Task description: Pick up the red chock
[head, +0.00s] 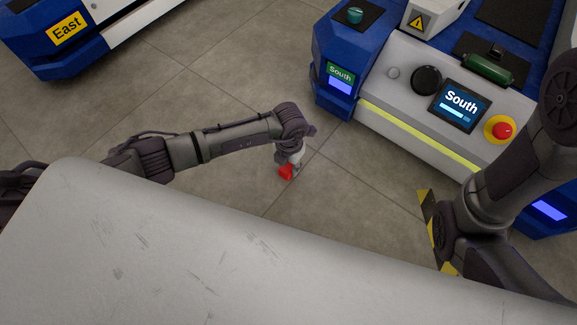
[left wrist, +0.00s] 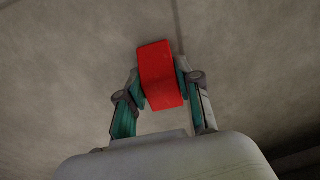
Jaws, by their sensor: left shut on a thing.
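The red chock (head: 285,172) is a small red block below the end of my left arm in the head view. In the left wrist view the red chock (left wrist: 160,75) sits between the two fingers of my left gripper (left wrist: 160,90), with a finger against each side. My left gripper (head: 291,164) is shut on it, over the tiled floor. I cannot tell whether the chock touches the floor. My right arm shows at the right of the head view, but its gripper is not in view.
The blue and white South cart (head: 400,125) stands at the upper right, with a screen, a red button (head: 502,131) and a yellow strip. The East cart (head: 50,65) is at the upper left. Bare floor (head: 215,85) lies between them.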

